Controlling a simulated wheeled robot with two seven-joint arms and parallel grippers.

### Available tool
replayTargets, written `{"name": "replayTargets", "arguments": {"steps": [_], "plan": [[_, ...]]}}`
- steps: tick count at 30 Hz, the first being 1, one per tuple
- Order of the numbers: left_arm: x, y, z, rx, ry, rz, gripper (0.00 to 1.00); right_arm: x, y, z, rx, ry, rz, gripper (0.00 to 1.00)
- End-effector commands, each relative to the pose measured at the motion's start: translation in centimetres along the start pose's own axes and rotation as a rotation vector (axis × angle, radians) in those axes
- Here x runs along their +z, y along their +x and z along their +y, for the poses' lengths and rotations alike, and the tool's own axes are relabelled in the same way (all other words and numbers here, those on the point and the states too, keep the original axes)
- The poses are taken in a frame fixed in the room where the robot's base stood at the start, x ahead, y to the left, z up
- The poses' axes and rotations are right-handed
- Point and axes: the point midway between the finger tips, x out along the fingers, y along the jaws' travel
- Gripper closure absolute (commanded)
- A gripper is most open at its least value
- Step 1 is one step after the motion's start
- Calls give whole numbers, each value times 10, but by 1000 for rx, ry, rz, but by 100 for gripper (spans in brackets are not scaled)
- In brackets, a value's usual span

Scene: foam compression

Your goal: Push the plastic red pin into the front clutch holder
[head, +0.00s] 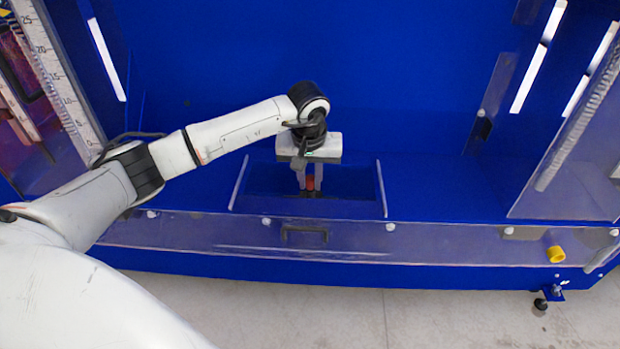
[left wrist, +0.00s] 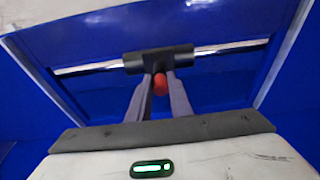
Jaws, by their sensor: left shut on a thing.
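The red plastic pin (head: 310,183) shows between the fingers of my left gripper (head: 310,188) in the head view. In the left wrist view the red pin (left wrist: 160,84) sits between the two fingertips (left wrist: 160,80), which are shut on it. Just beyond the pin is a black block (left wrist: 158,62) on a metal rod, likely the front clutch holder. The fingertips look close to or against this block; I cannot tell whether the pin is inside it. My right gripper is not in view.
A blue recess (head: 345,190) with pale side rails (head: 381,188) surrounds the gripper. A clear front panel (head: 440,240) with a dark handle (head: 304,235) runs along the near edge. A yellow ring (head: 556,254) is at the right. A ruler scale (head: 60,85) stands at the left.

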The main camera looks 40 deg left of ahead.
Motion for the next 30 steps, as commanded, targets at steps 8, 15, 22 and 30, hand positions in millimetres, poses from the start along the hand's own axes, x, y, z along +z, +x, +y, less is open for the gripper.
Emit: {"name": "replayTargets", "arguments": {"steps": [8, 15, 22, 30], "plan": [[1, 4, 0, 0, -1, 0, 73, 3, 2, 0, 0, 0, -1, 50], [1, 4, 0, 0, 0, 0, 60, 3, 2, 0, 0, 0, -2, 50], [1, 4, 0, 0, 0, 0, 60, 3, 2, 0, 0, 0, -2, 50], [0, 1, 0, 0, 0, 0, 60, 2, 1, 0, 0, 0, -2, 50]]}}
